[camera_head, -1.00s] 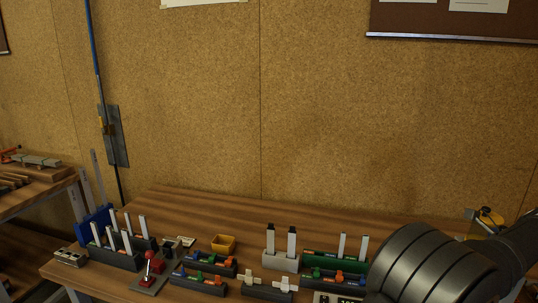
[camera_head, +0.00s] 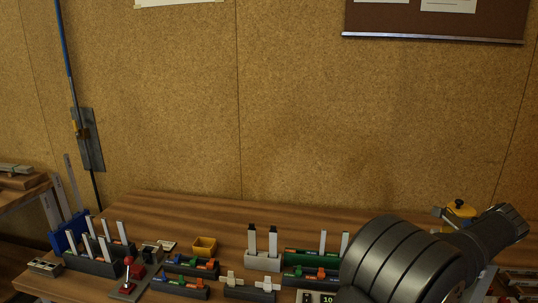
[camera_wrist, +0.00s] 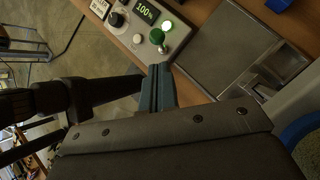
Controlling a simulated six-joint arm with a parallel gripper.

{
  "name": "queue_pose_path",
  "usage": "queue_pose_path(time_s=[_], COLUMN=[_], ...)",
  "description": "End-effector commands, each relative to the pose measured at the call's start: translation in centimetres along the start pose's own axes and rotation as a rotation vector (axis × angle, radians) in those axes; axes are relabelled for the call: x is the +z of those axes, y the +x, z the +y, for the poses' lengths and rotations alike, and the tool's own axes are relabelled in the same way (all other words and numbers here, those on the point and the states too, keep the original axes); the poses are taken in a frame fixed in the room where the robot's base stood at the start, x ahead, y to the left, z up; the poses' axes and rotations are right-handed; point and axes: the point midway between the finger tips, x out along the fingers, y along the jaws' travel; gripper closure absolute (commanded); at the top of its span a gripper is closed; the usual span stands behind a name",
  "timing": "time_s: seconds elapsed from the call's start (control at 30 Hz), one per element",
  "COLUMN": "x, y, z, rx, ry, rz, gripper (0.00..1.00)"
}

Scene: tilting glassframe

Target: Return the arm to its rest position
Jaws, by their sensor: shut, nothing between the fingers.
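My gripper (camera_wrist: 160,88) shows in the wrist view, its blue-grey fingertips shut together with nothing between them. It hangs near the edge of the wooden table, close to a grey control box with a green knob (camera_wrist: 157,37) and a lit display reading 100%. I cannot tell the exact gap between the fingers and the box. My dark ribbed arm fills the lower right of the head view; the gripper itself is not seen there.
A flat grey plate (camera_wrist: 213,65) lies beside the control box. Floor shows past the table edge.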

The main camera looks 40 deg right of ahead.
Motion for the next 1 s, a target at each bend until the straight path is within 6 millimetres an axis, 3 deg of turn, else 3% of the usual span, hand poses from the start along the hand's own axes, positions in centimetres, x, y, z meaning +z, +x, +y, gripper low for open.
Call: queue_pose_path(time_s=[0.33, 0.8, 1.0], x=[0.0, -4.8, -5.9], y=[7.2, 9.4, 9.8], z=[0.1, 4.0, 4.8], rx=[0.004, -0.101, -0.177], ry=[0.000, -0.096, -0.171], rz=[0.001, -0.101, -0.177], gripper=[1.00, 1.00, 1.00])
